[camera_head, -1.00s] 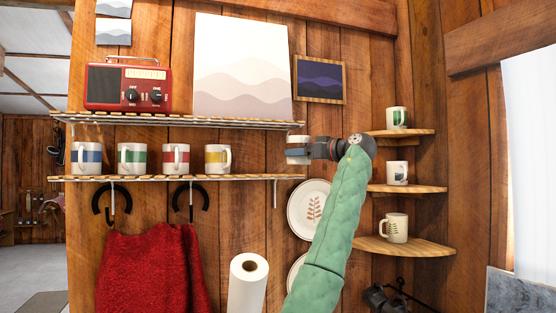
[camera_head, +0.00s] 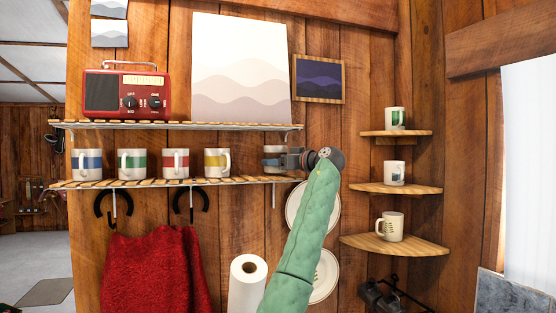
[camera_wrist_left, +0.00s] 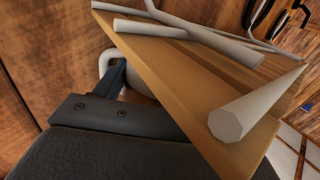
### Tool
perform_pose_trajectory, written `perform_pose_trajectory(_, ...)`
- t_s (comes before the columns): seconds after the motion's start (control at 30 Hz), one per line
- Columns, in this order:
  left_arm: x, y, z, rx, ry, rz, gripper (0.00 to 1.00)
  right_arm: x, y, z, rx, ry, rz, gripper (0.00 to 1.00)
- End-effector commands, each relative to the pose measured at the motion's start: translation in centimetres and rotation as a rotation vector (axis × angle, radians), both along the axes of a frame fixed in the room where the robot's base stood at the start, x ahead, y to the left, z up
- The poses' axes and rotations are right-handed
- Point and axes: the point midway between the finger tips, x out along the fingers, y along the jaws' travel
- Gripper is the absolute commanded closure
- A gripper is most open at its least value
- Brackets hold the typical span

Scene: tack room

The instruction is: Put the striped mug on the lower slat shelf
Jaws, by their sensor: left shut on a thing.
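The striped mug (camera_head: 273,159) is white with a dark band, at the right end of the lower slat shelf (camera_head: 160,184). My left gripper (camera_head: 284,159) is shut on it from the right. The mug is between the two shelves, just above the lower slats; I cannot tell whether its base touches them. In the left wrist view the gripper's dark jaw (camera_wrist_left: 115,85) is near a wooden slat (camera_wrist_left: 175,75), and only a white curved bit of the mug (camera_wrist_left: 106,58) shows. My right gripper is not in view.
Several banded mugs stand on the lower shelf, the nearest a yellow-banded mug (camera_head: 216,162), with a gap between. The upper shelf (camera_head: 180,125) is close above, holding a red radio (camera_head: 124,93) and a picture (camera_head: 240,70). Corner shelves (camera_head: 395,245) with mugs stand right.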

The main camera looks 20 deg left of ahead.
Motion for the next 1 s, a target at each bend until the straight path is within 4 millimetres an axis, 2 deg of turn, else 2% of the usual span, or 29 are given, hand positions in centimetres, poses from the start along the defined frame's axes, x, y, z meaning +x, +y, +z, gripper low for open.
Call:
perform_pose_trajectory(0.1,0.0,0.0,-0.4,0.000,0.000,0.000,0.72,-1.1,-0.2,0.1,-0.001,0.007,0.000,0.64)
perform_pose_trajectory(0.2,0.0,0.0,-0.6,0.001,-0.001,0.000,0.72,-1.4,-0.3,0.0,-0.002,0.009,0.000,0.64)
perform_pose_trajectory(0.63,0.0,0.0,-0.9,0.001,-0.001,0.000,0.72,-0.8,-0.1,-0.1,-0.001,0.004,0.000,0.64)
perform_pose_trajectory(0.67,0.0,0.0,-0.9,0.000,0.000,0.000,0.29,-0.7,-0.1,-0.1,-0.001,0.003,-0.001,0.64)
perform_pose_trajectory(0.77,0.0,0.0,-0.9,0.000,0.000,0.000,0.09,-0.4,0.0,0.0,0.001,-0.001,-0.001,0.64)
perform_pose_trajectory(1.0,0.0,0.0,-0.9,0.000,0.000,0.000,0.09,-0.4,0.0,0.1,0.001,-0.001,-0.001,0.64)
